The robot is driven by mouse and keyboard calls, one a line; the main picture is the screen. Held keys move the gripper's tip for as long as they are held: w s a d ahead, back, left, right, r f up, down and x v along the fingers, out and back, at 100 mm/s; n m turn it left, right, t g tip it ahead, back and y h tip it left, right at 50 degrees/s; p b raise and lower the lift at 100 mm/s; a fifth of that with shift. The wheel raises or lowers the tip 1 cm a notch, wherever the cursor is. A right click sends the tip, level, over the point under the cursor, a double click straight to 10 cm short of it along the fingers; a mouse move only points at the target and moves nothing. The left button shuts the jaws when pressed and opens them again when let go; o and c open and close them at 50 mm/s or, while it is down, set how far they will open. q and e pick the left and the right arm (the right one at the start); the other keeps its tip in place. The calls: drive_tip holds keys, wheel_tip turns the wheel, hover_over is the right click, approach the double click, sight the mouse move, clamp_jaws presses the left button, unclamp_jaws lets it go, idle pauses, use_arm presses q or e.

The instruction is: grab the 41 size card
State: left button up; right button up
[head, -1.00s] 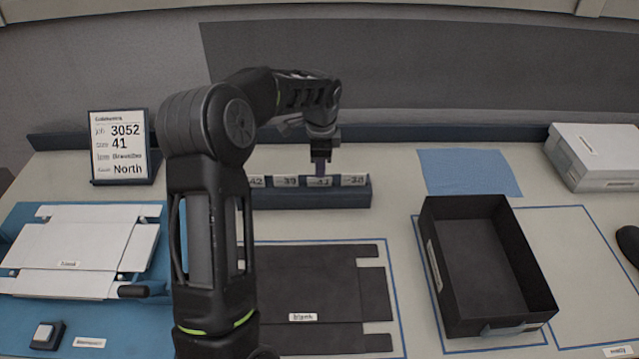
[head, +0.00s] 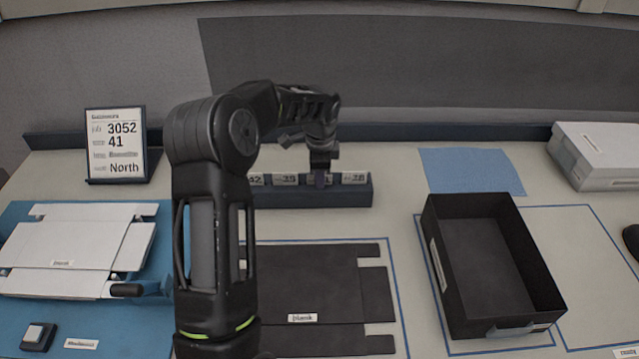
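The size cards stand in a row in a dark blue holder (head: 345,196) at the back middle of the table. Cards reading 42, 39 (head: 286,179) and 38 (head: 354,178) show. The card between 39 and 38, the 41 card (head: 327,179), is partly covered by my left gripper (head: 320,182). The gripper points down with its fingers at that card; whether they are open or closed on it is too small to tell. My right gripper is not in view.
An order sign (head: 115,145) reading 3052, 41 and North stands at the back left. A white box blank (head: 70,245) lies on a blue mat at left. A dark blank (head: 310,280) lies in front of the holder. An open black box (head: 490,260) stands at right.

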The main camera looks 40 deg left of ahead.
use_arm(q)
drive_tip(key=shift+c, duration=0.5)
clamp_jaws()
drive_tip(key=shift+r+p, duration=0.45)
drive_tip(key=shift+r, duration=0.1)
wheel_tip(320, 180, up, 5)
drive_tip(key=p, duration=0.3)
drive_tip(key=shift+f, duration=0.15)
drive_tip(key=shift+r, duration=2.15)
